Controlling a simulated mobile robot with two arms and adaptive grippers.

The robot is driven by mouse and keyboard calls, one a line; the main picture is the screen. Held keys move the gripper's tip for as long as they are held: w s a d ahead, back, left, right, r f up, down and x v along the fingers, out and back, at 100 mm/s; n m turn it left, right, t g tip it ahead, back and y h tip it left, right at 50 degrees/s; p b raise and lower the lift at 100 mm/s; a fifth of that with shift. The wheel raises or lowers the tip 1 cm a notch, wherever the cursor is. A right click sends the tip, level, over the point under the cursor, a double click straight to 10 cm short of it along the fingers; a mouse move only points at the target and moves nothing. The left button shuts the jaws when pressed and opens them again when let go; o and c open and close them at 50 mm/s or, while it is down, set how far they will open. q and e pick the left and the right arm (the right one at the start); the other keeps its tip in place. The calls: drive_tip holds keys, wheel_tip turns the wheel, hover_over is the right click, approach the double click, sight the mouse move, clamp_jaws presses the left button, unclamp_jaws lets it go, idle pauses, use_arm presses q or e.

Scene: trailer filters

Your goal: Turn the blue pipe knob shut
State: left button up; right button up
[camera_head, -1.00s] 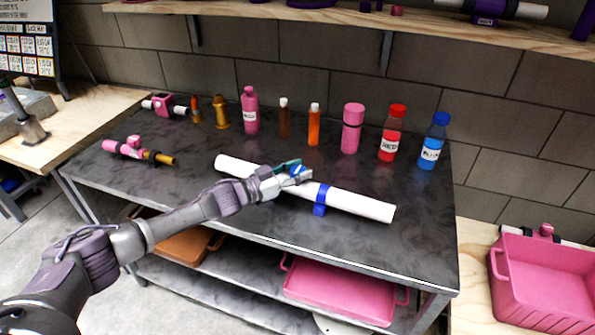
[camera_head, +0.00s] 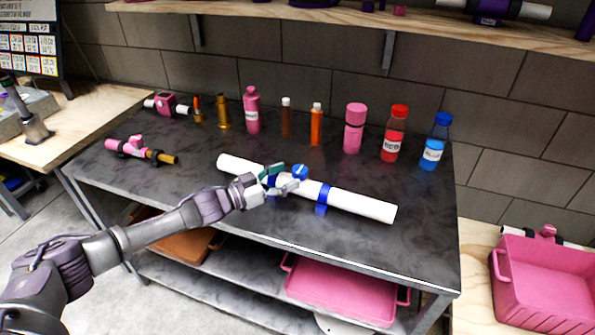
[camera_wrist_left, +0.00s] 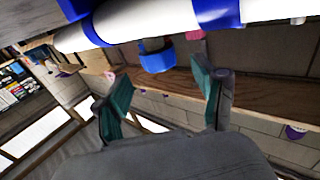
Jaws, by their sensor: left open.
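The blue pipe knob (camera_head: 300,171) stands on top of a white pipe (camera_head: 352,203) that lies across the dark metal table. Blue clamps (camera_head: 322,197) hold the pipe. My left gripper (camera_head: 286,179) is open and empty, just left of the knob, with teal finger pads. In the left wrist view, the knob (camera_wrist_left: 157,61) shows beyond and between the spread fingers of the left gripper (camera_wrist_left: 160,75), under the white pipe (camera_wrist_left: 150,20) in that picture. It appears apart from both fingers. My right gripper is not in view.
Pink, orange, red and blue bottles (camera_head: 392,135) stand in a row behind the pipe. A pink pipe piece (camera_head: 135,148) lies at the table's left. A pink bin (camera_head: 545,285) stands at the right. The table (camera_head: 400,250) is clear in front of the pipe.

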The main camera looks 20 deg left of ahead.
use_arm(q)
drive_tip(key=v, duration=0.7)
drive_tip(key=shift+s+a, duration=0.1)
drive_tip(key=shift+a, duration=0.05)
